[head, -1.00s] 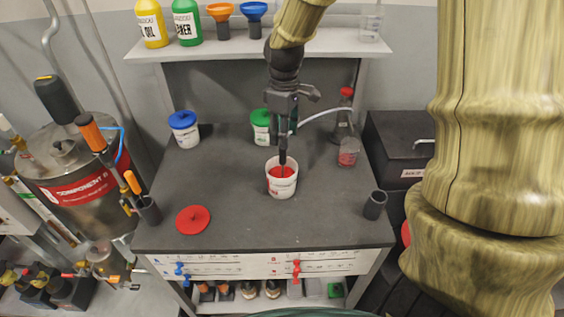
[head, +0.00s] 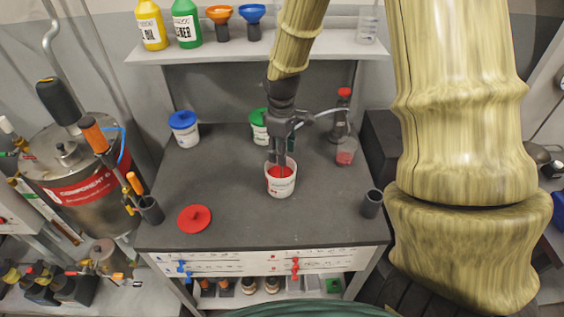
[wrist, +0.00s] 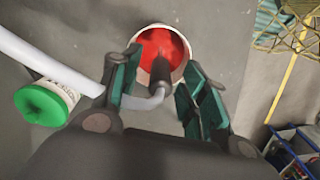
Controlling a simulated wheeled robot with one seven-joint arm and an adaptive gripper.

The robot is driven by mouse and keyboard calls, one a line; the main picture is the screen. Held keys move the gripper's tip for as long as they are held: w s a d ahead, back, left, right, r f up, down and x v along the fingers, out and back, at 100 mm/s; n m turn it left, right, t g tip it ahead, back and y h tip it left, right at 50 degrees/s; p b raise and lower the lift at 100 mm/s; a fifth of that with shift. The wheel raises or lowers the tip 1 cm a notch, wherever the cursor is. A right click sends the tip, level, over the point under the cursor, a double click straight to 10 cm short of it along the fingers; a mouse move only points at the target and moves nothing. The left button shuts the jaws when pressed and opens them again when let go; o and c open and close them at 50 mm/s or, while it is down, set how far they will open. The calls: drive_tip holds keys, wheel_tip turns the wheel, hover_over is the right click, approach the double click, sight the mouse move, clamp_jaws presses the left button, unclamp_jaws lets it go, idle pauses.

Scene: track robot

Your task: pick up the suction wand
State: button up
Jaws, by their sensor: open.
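The suction wand (wrist: 160,75) shows in the wrist view as a dark stem on a pale bent hose. Its dark end reaches into a white bucket (wrist: 143,72) with red contents. My gripper (wrist: 163,68) is open, with one green-padded finger on each side of the wand; I see a gap on both sides. In the head view my gripper (head: 277,162) points down over the bucket (head: 281,187), its fingertips at the bucket's mouth. There the wand is mostly hidden by the gripper, and its pale hose (head: 323,113) runs off to the right.
The dark bench (head: 240,225) also holds a red lid (head: 194,218), a blue-lidded tub (head: 184,128), a green-lidded tub (head: 259,127), a dark cup (head: 371,203) and a glass bottle (head: 340,118). A shelf (head: 230,48) crosses behind my arm.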

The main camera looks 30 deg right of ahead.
drive_tip(key=shift+c, duration=0.2)
clamp_jaws()
drive_tip(key=shift+r, duration=0.1)
